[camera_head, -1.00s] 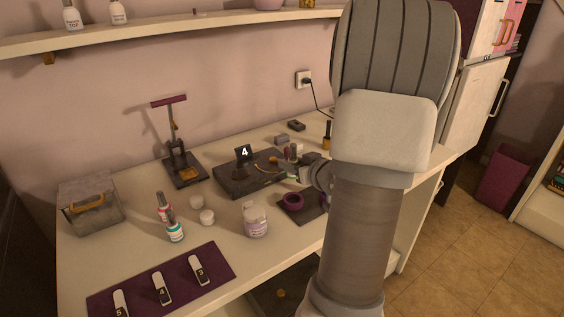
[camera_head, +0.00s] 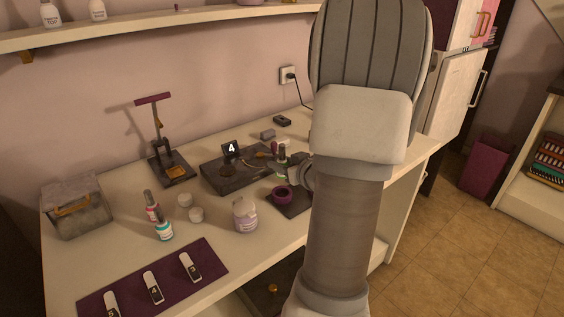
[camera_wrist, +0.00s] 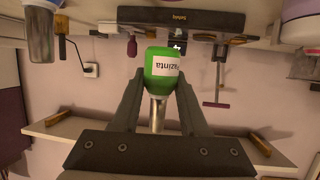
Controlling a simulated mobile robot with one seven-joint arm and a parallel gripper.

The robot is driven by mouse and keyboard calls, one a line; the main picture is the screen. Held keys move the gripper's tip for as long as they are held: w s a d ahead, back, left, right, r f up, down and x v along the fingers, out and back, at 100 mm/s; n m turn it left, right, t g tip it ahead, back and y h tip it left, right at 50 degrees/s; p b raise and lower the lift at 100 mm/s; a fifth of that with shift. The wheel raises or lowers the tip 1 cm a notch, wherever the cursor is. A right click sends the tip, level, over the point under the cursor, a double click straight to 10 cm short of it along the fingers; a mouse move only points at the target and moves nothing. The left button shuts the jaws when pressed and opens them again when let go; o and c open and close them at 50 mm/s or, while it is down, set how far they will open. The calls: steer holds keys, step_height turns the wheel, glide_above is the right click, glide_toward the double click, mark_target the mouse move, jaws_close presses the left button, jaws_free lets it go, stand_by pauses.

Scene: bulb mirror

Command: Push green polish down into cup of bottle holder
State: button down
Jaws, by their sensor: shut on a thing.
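The green polish (camera_wrist: 160,62) is a green bottle with a white label and a silver cap. In the wrist view it sits between the fingers of my gripper (camera_wrist: 160,86), which is shut on it. In the head view my gripper (camera_head: 290,170) is low over the desk, just behind a purple round cup (camera_head: 282,197) on a dark square base, which looks like the bottle holder. My arm partly covers this area. The bottle is small and unclear there, apparently above and behind the cup. I cannot tell whether it touches anything.
A dark box marked 4 (camera_head: 231,175) lies left of my gripper. A press (camera_head: 172,168) is farther back. A purple mat (camera_head: 205,285) lies at the front left.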

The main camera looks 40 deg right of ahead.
mark_target(282, 178)
steer(key=shift+f+b, duration=1.6)
steer(key=shift+f, duration=0.75)
steer(key=shift+f+b, duration=0.85)
steer(key=shift+f, duration=0.55)
steer(key=shift+c, duration=1.8)
jaws_free()
steer(key=shift+r, duration=0.1)
steer(key=p+v, duration=0.3)
steer(key=v, duration=0.8)
steer(key=shift+s+r+p, duration=0.2)
steer(key=shift+r+p, duration=0.1)
steer(key=shift+p, duration=0.1)
steer(key=b+v, duration=0.2)
steer(key=v, duration=0.1)
steer(key=shift+s+f, duration=0.25)
steer(key=shift+f, duration=0.05)
steer(key=shift+b+v, duration=1.3)
steer(key=shift+b, duration=0.2)
steer(key=shift+w+r, duration=0.15)
steer(key=shift+r, duration=0.05)
